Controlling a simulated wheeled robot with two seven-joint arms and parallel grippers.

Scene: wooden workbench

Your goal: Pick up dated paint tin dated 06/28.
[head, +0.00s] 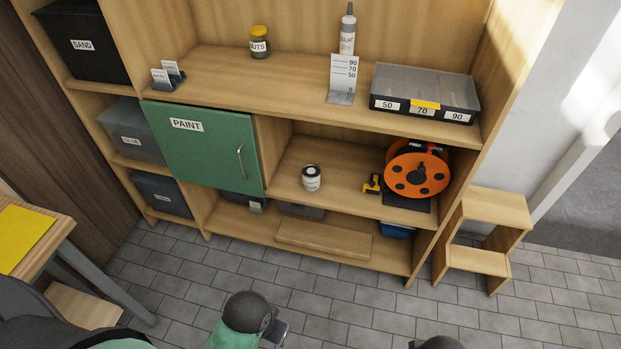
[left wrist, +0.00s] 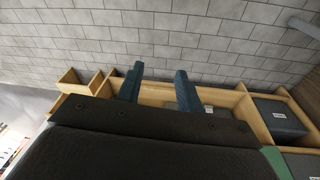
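A small paint tin (head: 311,178) with a dark top and a white label stands upright on the middle shelf, right of the green PAINT door (head: 205,146). The print on its label is too small to read, so I cannot tell its date. My left arm is low at the bottom of the head view, well short of the shelf. My right gripper is not in view.
An orange cable reel (head: 417,174) and a yellow tool (head: 372,184) sit right of the tin. A sorting case (head: 424,98) and a height gauge (head: 343,80) stand on the shelf above. A step stool (head: 490,208) stands at right. The tiled floor in front is clear.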

